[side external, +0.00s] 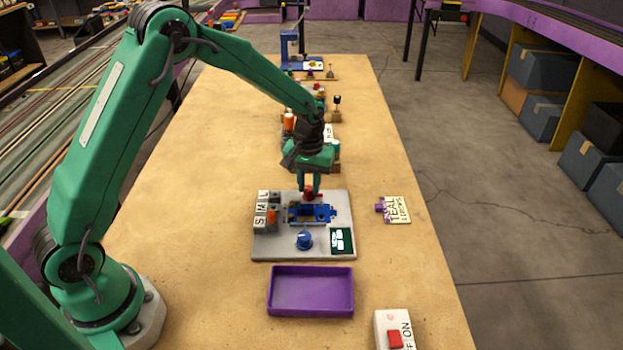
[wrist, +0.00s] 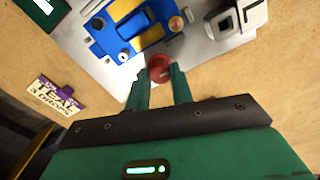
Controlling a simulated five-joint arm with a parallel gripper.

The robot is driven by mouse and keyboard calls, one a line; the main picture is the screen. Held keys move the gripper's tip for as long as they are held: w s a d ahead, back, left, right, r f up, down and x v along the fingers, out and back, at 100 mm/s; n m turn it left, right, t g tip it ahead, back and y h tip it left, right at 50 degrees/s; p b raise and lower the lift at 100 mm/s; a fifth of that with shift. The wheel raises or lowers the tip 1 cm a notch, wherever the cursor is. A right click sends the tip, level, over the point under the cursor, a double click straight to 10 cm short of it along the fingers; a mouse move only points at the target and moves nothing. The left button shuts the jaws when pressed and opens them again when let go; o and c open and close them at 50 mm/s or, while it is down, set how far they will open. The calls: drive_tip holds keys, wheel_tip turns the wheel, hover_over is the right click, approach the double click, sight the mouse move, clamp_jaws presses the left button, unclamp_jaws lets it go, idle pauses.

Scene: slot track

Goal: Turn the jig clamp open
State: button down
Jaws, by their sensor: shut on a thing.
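My gripper (side external: 309,190) reaches down at the back edge of the grey jig plate (side external: 265,245). Its two green fingers are shut on a red knob (wrist: 159,68), which I take to be the jig clamp's handle. The red knob also shows between the fingertips in the side view (side external: 309,196). A blue car-shaped body (wrist: 135,30) with a yellow stripe lies in the jig right beside the knob. It also shows in the side view (side external: 325,213). The clamp's angle is hard to tell, as the fingers hide part of it.
On the plate are a blue knob (side external: 304,240), a dark green panel (side external: 342,240) and lettered blocks (side external: 262,210). A purple tray (side external: 310,290) lies in front. A "TEAL" sign (side external: 398,210) is at right. A switch box (side external: 394,330) stands at the front right. Several stations stand behind my gripper.

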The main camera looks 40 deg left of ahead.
sight(308, 188)
drive_tip(key=shift+n, duration=0.4)
drive_tip(key=c, duration=1.2)
unclamp_jaws()
wheel_tip(308, 188, up, 8)
drive_tip(key=shift+f, duration=0.25)
drive_tip(key=shift+r, duration=0.2)
